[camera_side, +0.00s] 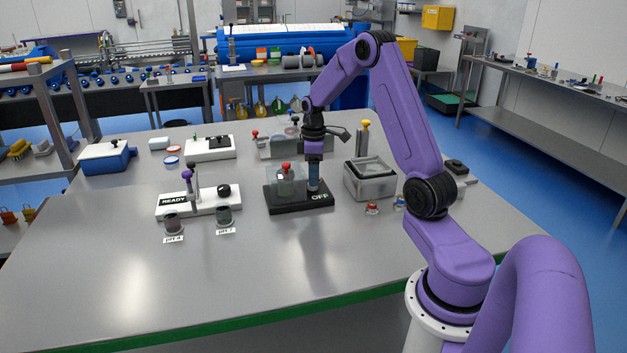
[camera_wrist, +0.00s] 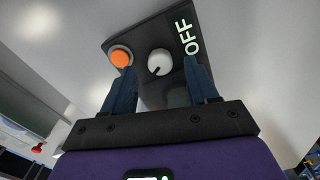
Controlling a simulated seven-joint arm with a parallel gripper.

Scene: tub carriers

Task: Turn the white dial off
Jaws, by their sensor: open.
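The white dial (camera_wrist: 160,61) sits on a black base with OFF printed in white; its dark pointer mark faces the lower edge of the wrist view. An orange round light or button (camera_wrist: 121,57) is beside it. My gripper (camera_side: 314,190) points down over the base's right part. In the wrist view my gripper (camera_wrist: 163,68) is open, one finger on each side of the dial. I cannot tell whether they touch it.
A clear box with a red knob (camera_side: 286,172) is close left of my gripper. A grey tub (camera_side: 371,184) stands to the right, and a white READY base (camera_side: 205,207) with a black knob to the left. The front of the table is clear.

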